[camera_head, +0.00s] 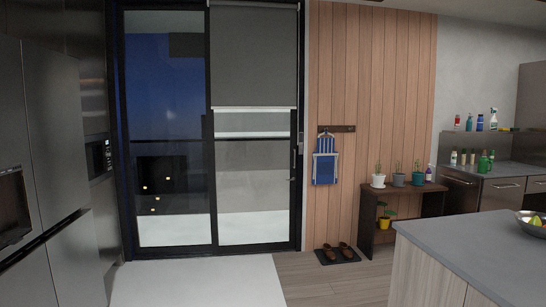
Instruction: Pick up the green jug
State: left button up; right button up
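A small green jug (484,165) stands on the grey counter (512,169) at the far right, near the counter's left part. It is small in the view, and its handle and spout are hard to make out. Small bottles (463,157) stand just to its left. Neither of my grippers is in view.
A grey-topped island (475,243) fills the lower right, with a bowl (533,222) on it, between me and the counter. A dark bench (402,190) with potted plants stands by the wood wall. Shoes on a mat (337,254) lie near the door. Floor at centre is clear.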

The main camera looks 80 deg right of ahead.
aim_at(483, 166)
jog(key=z, duration=4.1)
jog(key=i+u, duration=0.25)
jog(key=i, duration=0.25)
jog(key=i+u, duration=0.25)
jog(key=i, duration=0.2)
jog(key=i+j+u, duration=0.2)
jog(key=i+u, duration=0.15)
jog(key=i, duration=0.25)
jog(key=i+u, duration=0.35)
jog(key=i, duration=0.25)
jog(key=i+l+u, duration=0.15)
jog(key=i+u, duration=0.2)
jog(key=i, duration=0.25)
jog(key=i+z, duration=0.1)
jog(key=i, duration=0.8)
jog(key=i+j+z, duration=0.1)
jog(key=i, duration=0.8)
jog(key=i+l+z, duration=0.15)
jog(key=i+z, duration=1)
jog(key=z, duration=0.15)
jog(key=i+j+z, duration=0.25)
jog(key=z, duration=0.2)
jog(key=i+l+z, duration=0.2)
jog(key=i+z, duration=0.15)
jog(key=i, duration=0.25)
jog(key=i+z, duration=0.35)
jog(key=i, duration=0.25)
jog(key=i+j+z, duration=0.1)
jog(key=i+z, duration=0.25)
jog(key=i, duration=0.25)
